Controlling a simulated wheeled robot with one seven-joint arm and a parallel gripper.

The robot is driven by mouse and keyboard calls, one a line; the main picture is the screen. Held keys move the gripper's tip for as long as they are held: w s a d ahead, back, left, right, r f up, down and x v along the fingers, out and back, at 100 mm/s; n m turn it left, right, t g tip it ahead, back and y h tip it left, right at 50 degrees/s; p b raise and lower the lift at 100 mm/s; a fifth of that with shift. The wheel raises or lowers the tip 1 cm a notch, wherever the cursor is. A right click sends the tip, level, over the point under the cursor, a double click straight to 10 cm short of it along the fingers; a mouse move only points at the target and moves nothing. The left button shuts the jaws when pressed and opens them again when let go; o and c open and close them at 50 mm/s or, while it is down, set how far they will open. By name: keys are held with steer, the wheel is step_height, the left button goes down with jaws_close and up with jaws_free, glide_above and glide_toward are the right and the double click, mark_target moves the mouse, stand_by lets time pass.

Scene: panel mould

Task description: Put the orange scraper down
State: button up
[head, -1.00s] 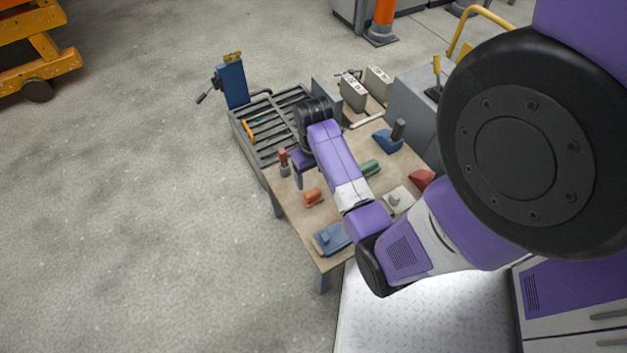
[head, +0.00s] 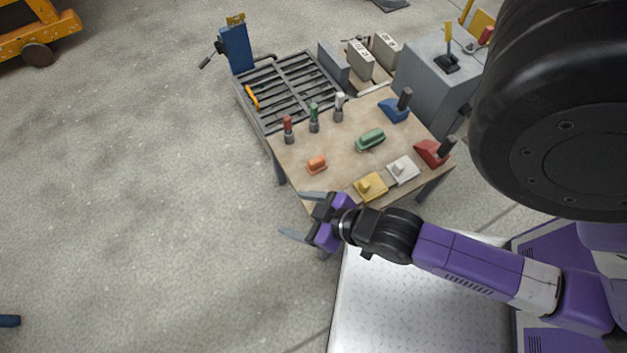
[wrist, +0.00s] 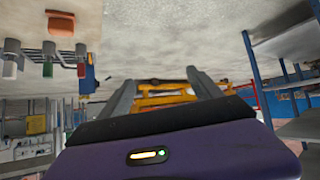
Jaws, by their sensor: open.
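The orange scraper (head: 317,165) lies on the tan tabletop (head: 300,150), near its left edge in the head view. It appears as a small, low orange piece with a rounded top, and nothing touches it. An orange piece (wrist: 60,22), likely the same one, shows at the top left of the wrist view. My gripper (head: 303,215) is open and empty at the table's front corner, apart from the scraper and nearer to me. In the wrist view, its two grey fingers (wrist: 161,88) stand apart with nothing between them. My gripper hides the table's front corner.
Red, green and white-topped tools (head: 314,118) stand at the slatted grate (head: 295,85). A green piece (head: 370,139), yellow block (head: 370,187), white block (head: 403,170), red tool (head: 433,152) and blue tool (head: 396,108) share the table. Open floor (head: 130,190) lies left.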

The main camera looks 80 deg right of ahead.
steer(key=s+a+r+n+t+y, duration=0.1)
steer(key=s+a+r+t, duration=0.1)
steer(key=r, duration=0.6)
steer(key=s+a+r+n+t+y, duration=0.1)
steer(key=a+r, duration=0.3)
steer(key=r, duration=0.4)
steer(key=shift+s+a+r+n+t+y, duration=0.25)
steer(key=shift+s+n+t+y, duration=0.2)
steer(key=shift+s+t, duration=0.45)
